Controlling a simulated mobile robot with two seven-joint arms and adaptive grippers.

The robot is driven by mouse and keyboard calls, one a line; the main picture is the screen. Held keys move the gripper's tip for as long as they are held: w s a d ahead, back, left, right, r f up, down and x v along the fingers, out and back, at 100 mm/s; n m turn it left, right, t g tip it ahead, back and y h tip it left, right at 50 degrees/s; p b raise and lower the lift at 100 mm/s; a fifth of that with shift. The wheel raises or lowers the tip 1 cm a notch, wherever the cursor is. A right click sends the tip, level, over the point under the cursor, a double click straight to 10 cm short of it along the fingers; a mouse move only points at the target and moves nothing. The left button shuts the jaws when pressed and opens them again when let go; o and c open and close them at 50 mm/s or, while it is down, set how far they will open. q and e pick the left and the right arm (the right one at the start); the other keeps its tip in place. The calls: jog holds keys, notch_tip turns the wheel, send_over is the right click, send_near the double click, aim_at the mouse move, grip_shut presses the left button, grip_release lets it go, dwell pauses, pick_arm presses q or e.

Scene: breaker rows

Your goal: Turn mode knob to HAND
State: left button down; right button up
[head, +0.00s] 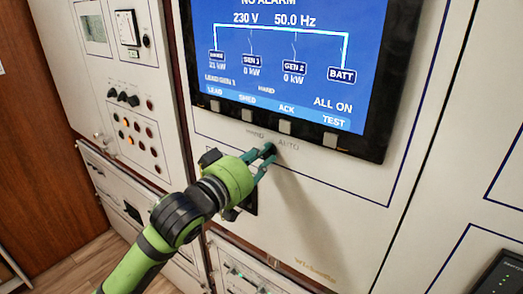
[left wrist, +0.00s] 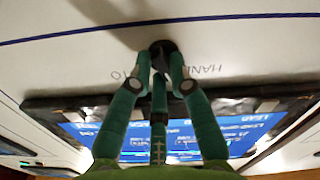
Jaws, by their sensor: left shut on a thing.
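The mode knob (left wrist: 162,48) is a small dark round knob on the white panel below the screen. The labels HAND and AUTO are printed on either side of it; in the head view HAND is on its left and AUTO on its right. My left gripper (head: 267,154) reaches the knob from the lower left, and its green fingers are shut on it. In the left wrist view the fingers close around the knob, hiding part of it. Which way the knob points cannot be told. My right gripper is not in view.
A screen (head: 300,62) with buttons along its lower edge sits just above the knob. A panel with small knobs and lamps (head: 130,125) stands at left. The panel right of the knob is clear.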

pick_arm(q)
jog(key=shift+r+n+p, duration=0.2)
jog(key=shift+n+p, duration=0.5)
jog(key=shift+n, duration=0.4)
jog(key=c, duration=1.1)
grip_release()
jog(key=shift+c, duration=0.2)
jog(key=shift+f, duration=0.1)
jog(key=v, duration=1.2)
